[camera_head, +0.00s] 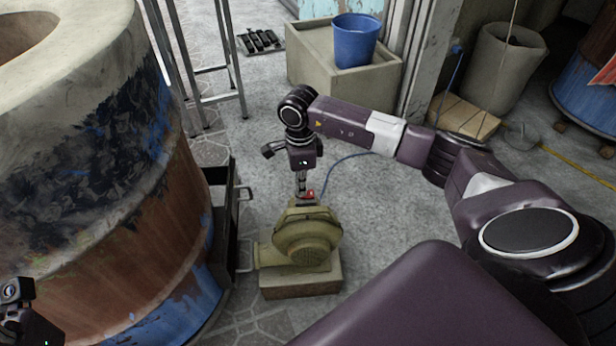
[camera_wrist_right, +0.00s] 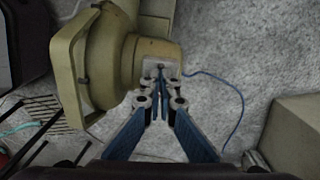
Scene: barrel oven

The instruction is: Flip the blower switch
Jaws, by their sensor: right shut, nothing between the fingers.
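The blower (camera_head: 303,236) is a yellow-green snail-shaped housing on a block on the floor, beside the barrel oven (camera_head: 120,190). A small red switch (camera_head: 310,194) shows on its top rear. My right gripper (camera_head: 302,192) points down at the switch, its fingers shut with nothing between them. In the right wrist view the closed fingertips (camera_wrist_right: 161,72) lie over a light plate (camera_wrist_right: 150,66) on the blower (camera_wrist_right: 98,58). The switch is hidden there, and I cannot tell whether the tips touch it. A part of my left arm shows at the lower left; its fingers cannot be made out.
A blue bucket (camera_head: 355,40) stands on a concrete block (camera_head: 310,62) behind. A metal frame (camera_head: 212,70) stands at the back left. A blue cable (camera_head: 345,158) runs from the blower across the floor. Floor right of the blower is clear.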

